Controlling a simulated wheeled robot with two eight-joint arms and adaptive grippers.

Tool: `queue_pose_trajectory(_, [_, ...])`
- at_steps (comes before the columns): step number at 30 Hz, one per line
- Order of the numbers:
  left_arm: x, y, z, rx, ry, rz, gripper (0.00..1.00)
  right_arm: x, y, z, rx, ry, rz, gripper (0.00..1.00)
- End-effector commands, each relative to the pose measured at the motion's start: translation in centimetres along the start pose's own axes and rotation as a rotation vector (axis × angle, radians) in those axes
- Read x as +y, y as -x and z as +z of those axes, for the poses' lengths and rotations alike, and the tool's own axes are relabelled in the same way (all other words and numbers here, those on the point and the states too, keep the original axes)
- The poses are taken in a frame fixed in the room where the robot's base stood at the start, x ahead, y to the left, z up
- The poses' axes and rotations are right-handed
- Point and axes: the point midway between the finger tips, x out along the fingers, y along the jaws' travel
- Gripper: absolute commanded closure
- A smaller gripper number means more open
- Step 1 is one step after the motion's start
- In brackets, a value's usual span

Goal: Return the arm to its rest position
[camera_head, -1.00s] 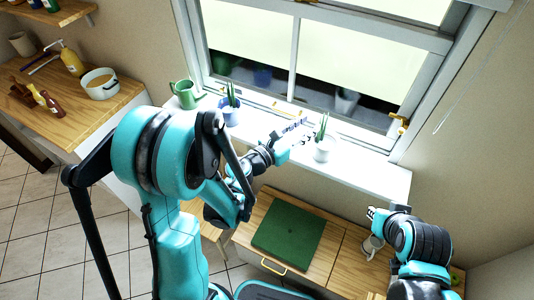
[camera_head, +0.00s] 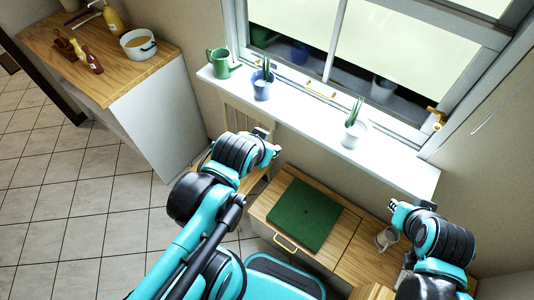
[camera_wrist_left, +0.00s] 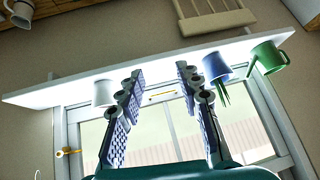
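My left arm comes in from the left in the head view, its gripper (camera_head: 270,145) in the air in front of the wall below the window sill. In the left wrist view its two fingers (camera_wrist_left: 158,78) are apart with nothing between them. My right gripper (camera_head: 397,211) is at the right, above and beside a light mug (camera_head: 386,238) on the wooden counter. Its fingers are too small to tell open from shut, and I cannot tell whether it touches the mug.
The sill (camera_head: 305,110) holds a green watering can (camera_head: 222,64), a blue potted plant (camera_head: 263,82) and a white potted plant (camera_head: 354,128). A green board (camera_head: 304,215) lies on the counter. A pot (camera_head: 138,43) and bottles stand on the left counter. The floor at left is clear.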

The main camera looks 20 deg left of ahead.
Motion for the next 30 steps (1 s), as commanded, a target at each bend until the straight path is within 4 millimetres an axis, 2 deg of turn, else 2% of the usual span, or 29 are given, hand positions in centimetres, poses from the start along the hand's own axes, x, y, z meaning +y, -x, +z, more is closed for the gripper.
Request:
queue_pose_trajectory(1, [0.7,0.4,1.0,-0.028,0.049,0.026,0.65,0.0,0.0,0.0,0.0,0.0,0.0,0.85])
queue_pose_trajectory(4, [1.4,0.9,1.9,-0.062,0.105,0.055,0.65,0.0,0.0,0.0,0.0,0.0,0.0,0.85])
queue_pose_trajectory(14, [1.6,0.8,2.2,-0.068,0.115,0.059,0.65,0.0,-0.2,0.1,0.0,0.0,0.0,0.85])
queue_pose_trajectory(17, [1.7,-0.1,2.9,-0.068,0.114,0.059,0.65,0.0,-1.1,0.8,0.0,0.0,0.0,0.85])
queue_pose_trajectory(25, [2.4,-5.0,7.0,-0.067,0.113,0.059,0.65,0.0,-6.3,4.5,0.0,0.0,0.0,0.85])
queue_pose_trajectory(27, [2.5,-5.7,7.5,-0.067,0.113,0.058,0.65,0.0,-7.0,5.0,0.0,0.0,0.0,0.85])
queue_pose_trajectory(30, [2.5,-5.8,7.5,-0.067,0.113,0.058,0.65,0.0,-7.0,5.0,0.0,0.0,0.0,0.85])
